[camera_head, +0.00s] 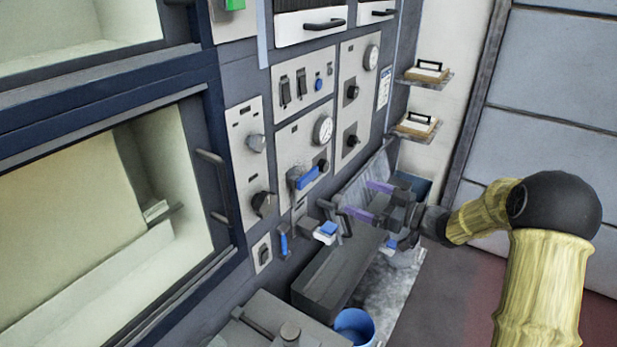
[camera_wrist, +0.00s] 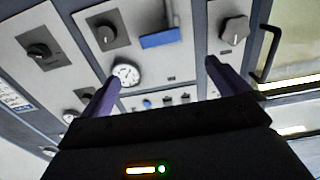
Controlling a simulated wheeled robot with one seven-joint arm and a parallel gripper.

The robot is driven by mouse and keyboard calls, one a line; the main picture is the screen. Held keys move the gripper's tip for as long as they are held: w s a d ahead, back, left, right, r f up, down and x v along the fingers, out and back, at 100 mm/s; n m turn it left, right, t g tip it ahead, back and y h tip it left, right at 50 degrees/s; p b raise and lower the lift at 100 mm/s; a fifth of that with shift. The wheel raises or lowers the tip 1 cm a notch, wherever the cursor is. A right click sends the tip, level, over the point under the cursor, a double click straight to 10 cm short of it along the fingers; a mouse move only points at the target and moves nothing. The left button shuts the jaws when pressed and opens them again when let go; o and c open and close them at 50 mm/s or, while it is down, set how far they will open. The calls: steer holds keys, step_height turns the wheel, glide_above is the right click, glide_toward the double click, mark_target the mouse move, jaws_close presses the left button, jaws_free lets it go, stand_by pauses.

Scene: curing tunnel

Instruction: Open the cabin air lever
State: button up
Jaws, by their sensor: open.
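A blue-handled lever (camera_head: 308,178) sits on a grey wall panel below a round gauge. It also shows in the wrist view (camera_wrist: 160,39), with its blue grip lying across the panel. Other blue-handled levers are lower: one hanging down (camera_head: 283,243) and one sticking out (camera_head: 327,230). No label is readable, so I cannot tell which is the cabin air lever. My gripper (camera_head: 357,198) is open and empty, its purple fingers pointing at the panel, apart from it and right of the upper lever. In the wrist view, my gripper (camera_wrist: 162,70) has its fingers either side of the lever's line.
A gauge (camera_head: 323,130) and dark knobs (camera_head: 263,203) surround the lever. A door handle (camera_head: 212,160) projects at the left. Below are a dark box (camera_head: 335,275) and a blue bucket (camera_head: 355,326). Small shelves (camera_head: 428,78) are on the back wall. Floor is free at the lower right.

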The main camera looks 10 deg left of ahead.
mark_target(311, 177)
steer(key=p+x, duration=0.5)
steer(key=x, duration=1.2)
steer(key=shift+c, duration=0.4)
steer(key=shift+w, duration=0.1)
steer(key=c, duration=1.2)
steer(key=shift+d, duration=0.1)
steer(key=shift+c, duration=0.2)
